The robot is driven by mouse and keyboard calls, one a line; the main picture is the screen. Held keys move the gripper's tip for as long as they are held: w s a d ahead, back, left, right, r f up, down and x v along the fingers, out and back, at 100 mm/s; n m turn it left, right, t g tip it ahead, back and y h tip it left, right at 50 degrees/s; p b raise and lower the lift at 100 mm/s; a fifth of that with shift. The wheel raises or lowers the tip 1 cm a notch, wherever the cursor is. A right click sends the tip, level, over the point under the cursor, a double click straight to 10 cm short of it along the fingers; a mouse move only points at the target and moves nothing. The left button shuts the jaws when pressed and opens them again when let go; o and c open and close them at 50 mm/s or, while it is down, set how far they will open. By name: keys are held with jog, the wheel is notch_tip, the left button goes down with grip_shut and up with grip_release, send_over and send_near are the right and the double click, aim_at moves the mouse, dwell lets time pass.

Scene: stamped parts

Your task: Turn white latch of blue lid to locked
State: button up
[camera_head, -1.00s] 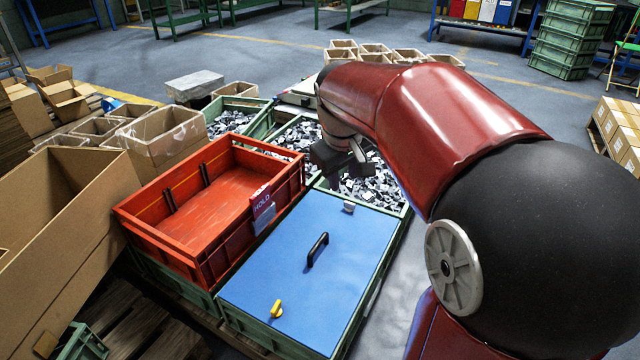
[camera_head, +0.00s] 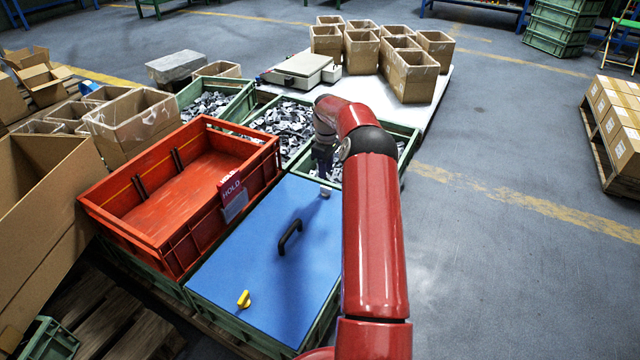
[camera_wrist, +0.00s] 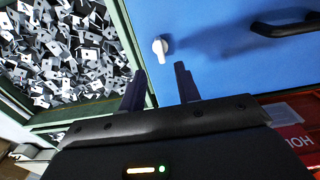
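The blue lid (camera_head: 250,254) covers a green crate, with a black handle (camera_head: 290,238) in its middle. The white latch (camera_wrist: 160,48) sits near the lid's edge in the wrist view; its knob is round and its tab points toward my gripper. In the head view the white latch (camera_head: 325,192) shows small at the lid's far edge, just below my gripper (camera_head: 322,172). In the wrist view my gripper's two dark fingers (camera_wrist: 160,84) stand apart with nothing between them. The latch lies just beyond the fingertips, roughly in line with the gap; I cannot tell the exact height above it.
A yellow latch (camera_head: 244,300) is at the lid's near edge. A red crate (camera_head: 170,250) with a HOLD sign (camera_head: 232,192) stands left of the lid. A green bin of metal parts (camera_wrist: 60,60) adjoins the lid's far edge. Open floor lies to the right.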

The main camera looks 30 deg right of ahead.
aim_at(326, 187)
notch_tip(326, 187, down, 7)
jog(key=shift+f, duration=0.2)
dwell(0.3)
grip_shut()
